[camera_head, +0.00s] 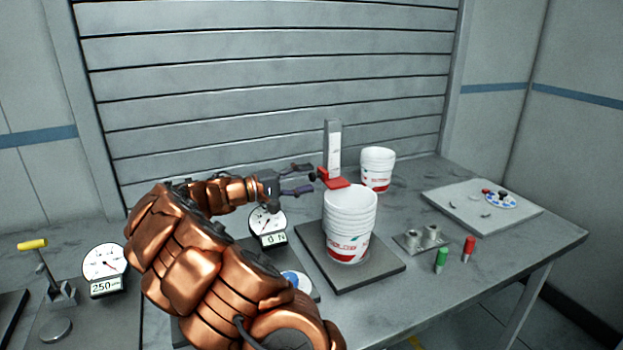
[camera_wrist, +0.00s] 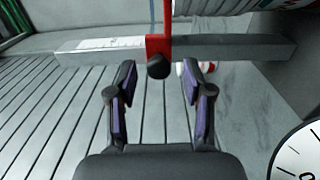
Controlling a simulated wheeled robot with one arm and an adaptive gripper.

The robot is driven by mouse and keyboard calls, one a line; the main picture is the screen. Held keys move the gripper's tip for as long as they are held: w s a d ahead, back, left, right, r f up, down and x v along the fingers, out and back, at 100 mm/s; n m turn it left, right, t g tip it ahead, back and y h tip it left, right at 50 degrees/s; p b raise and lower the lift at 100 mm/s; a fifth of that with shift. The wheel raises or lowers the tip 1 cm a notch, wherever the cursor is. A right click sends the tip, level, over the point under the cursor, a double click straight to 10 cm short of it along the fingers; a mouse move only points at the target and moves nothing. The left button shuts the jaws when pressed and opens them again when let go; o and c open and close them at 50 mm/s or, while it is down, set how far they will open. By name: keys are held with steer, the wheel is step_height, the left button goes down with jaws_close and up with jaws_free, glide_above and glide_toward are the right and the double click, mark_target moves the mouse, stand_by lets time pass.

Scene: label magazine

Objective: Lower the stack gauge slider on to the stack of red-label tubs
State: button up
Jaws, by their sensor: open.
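The stack gauge has a pale upright post (camera_head: 334,145) with a red slider (camera_head: 337,183) low on it. The slider's arm is close to the top rim of the stack of red-label tubs (camera_head: 350,222); I cannot tell whether they touch. My gripper (camera_head: 311,178) is open, left of the slider. In the wrist view the slider (camera_wrist: 158,25) crosses the grey post (camera_wrist: 100,45). Its dark knob (camera_wrist: 158,67) lies in line with the gap between my open fingertips (camera_wrist: 161,74), and nothing is gripped.
The stack stands on a dark plate (camera_head: 375,278). Another white tub stack (camera_head: 377,170) is behind it. Dial gauges (camera_head: 267,220) stand left of it. Green (camera_head: 441,260) and red (camera_head: 468,249) cylinders and a grey board (camera_head: 455,208) are at right. The front right table is clear.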

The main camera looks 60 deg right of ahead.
steer(key=v, duration=0.9)
steer(key=shift+w+a, duration=0.15)
steer(key=shift+a, duration=0.15)
steer(key=s+a+t+y+p, duration=0.15)
steer(key=s+a+y, duration=0.35)
steer(key=s+a, duration=0.55)
steer(key=s+a+f+n+t+y, duration=0.2)
steer(key=s+a, duration=0.3)
steer(key=a, duration=0.4)
steer(key=s+a+f+n+t+y, duration=0.2)
steer(key=s+a+f+y, duration=0.2)
steer(key=a, duration=0.6)
steer(key=s+a+f+n+t+y, duration=0.2)
steer(key=s+a+f+y, duration=0.2)
steer(key=a, duration=0.5)
steer(key=shift+s+a+f+n+t+p, duration=0.4)
steer(key=shift+s+f, duration=0.15)
steer(key=shift+s, duration=0.5)
